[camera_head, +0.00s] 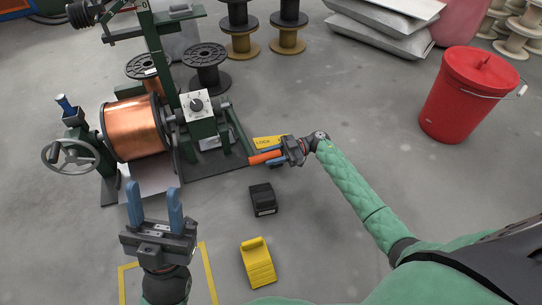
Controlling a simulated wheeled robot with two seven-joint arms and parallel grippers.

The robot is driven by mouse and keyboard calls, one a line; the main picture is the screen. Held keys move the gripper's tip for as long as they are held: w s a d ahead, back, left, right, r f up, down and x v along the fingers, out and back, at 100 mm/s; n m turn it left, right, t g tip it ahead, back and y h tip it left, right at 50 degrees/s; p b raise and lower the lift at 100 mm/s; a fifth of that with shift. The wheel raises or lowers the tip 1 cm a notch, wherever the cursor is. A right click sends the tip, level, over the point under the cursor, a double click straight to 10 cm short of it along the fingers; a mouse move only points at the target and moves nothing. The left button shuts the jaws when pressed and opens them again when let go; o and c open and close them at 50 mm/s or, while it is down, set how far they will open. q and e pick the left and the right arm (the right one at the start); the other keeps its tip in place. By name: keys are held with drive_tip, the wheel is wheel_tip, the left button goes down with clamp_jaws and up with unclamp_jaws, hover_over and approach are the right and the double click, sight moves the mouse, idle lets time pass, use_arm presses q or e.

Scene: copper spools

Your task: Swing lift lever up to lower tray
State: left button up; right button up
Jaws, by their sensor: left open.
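The lift lever is a green bar with an orange handle (262,158), to the right of the copper spool (135,128) on the green winding machine. The lever slopes down, with its handle low near the floor. My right gripper (279,157) is at the right end of the handle, its fingers closed around it; they are partly hidden. My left gripper (155,207) is open and empty, its blue fingers pointing up, in front of the machine. A pale flat plate (152,181) lies below the spool; I cannot tell if it is the tray.
A yellow LOCK piece (269,142) is just behind the handle. A black block (263,199) and a yellow block (257,263) lie on the floor in front. A red bucket (462,98) stands at the right. A handwheel (70,156) is left of the spool.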

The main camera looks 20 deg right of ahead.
clamp_jaws()
